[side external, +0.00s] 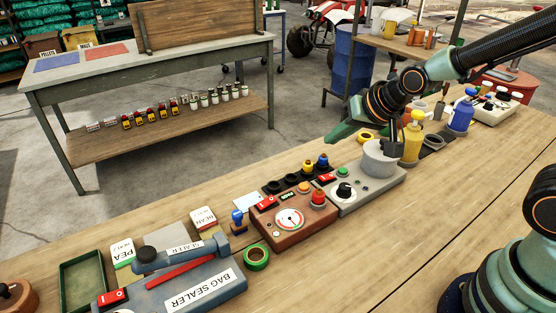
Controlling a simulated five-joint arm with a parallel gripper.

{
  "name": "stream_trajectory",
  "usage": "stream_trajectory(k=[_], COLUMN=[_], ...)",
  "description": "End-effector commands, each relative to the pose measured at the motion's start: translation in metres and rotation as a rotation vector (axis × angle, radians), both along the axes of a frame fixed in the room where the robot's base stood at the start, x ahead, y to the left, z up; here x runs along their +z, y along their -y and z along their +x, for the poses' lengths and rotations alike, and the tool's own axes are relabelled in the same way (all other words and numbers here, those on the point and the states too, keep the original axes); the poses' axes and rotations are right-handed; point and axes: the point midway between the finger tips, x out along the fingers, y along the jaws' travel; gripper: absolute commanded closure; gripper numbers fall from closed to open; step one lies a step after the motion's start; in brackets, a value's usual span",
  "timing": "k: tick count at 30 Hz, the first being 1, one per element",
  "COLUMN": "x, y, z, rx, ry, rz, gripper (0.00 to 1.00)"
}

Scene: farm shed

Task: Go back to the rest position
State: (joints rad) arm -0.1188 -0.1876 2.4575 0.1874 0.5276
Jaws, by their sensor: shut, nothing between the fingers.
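My gripper (345,131) shows in the side external view at the right of centre. It is dark green, shut and empty. It hangs above the far edge of the wooden bench (330,245), behind the grey machine with a round drum (379,158). It looks clear of the things below it, though the exact height is hard to tell. My arm reaches to it from the upper right.
A blue-grey bag sealer (190,280), a brown dial box (290,218) and a green tape roll (256,257) stand on the bench. The front middle of the bench is clear.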

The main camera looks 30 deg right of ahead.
Motion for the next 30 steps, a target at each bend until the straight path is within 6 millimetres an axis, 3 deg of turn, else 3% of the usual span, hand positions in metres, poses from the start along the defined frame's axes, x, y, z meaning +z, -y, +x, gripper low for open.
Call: stream_trajectory(k=[1, 6, 15, 30], x=[0.014, 0.044, 0.069, 0.070], y=[0.007, 0.028, 0.046, 0.047], z=[-0.009, -0.048, -0.103, -0.110], rx=[0.029, 0.147, 0.301, 0.322], ry=[-0.005, -0.068, -0.156, -0.171], rz=[-0.037, -0.163, -0.290, -0.303], gripper=[1.00, 1.00, 1.00, 1.00])
